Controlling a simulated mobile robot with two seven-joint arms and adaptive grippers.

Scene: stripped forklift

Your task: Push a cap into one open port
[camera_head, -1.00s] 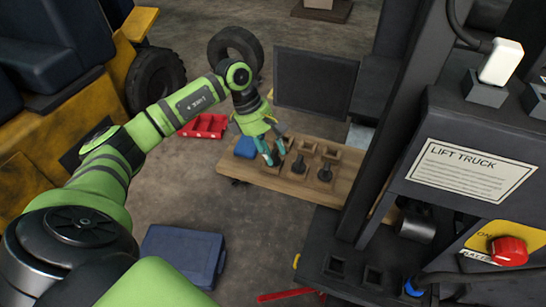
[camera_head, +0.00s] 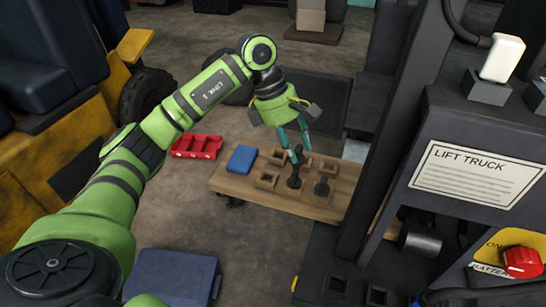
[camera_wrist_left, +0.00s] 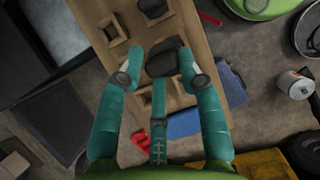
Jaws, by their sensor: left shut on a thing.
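My left gripper (camera_head: 295,150) reaches down over a wooden board. Its teal fingers are shut on a black cap (camera_head: 294,179), which also shows between the fingertips in the left wrist view (camera_wrist_left: 169,59). I cannot tell whether this cap is seated in its holder or lifted clear. A second black cap (camera_head: 322,187) stands upright to its right on the board. Two open square ports, one on the left (camera_head: 338,285) and one on the right (camera_head: 375,296), sit in the dark forklift deck at the bottom. My right gripper is not in view.
A red tray (camera_head: 197,146) and a dark blue case (camera_head: 173,277) lie on the floor. The forklift mast and labelled panel (camera_head: 475,175) stand at the right.

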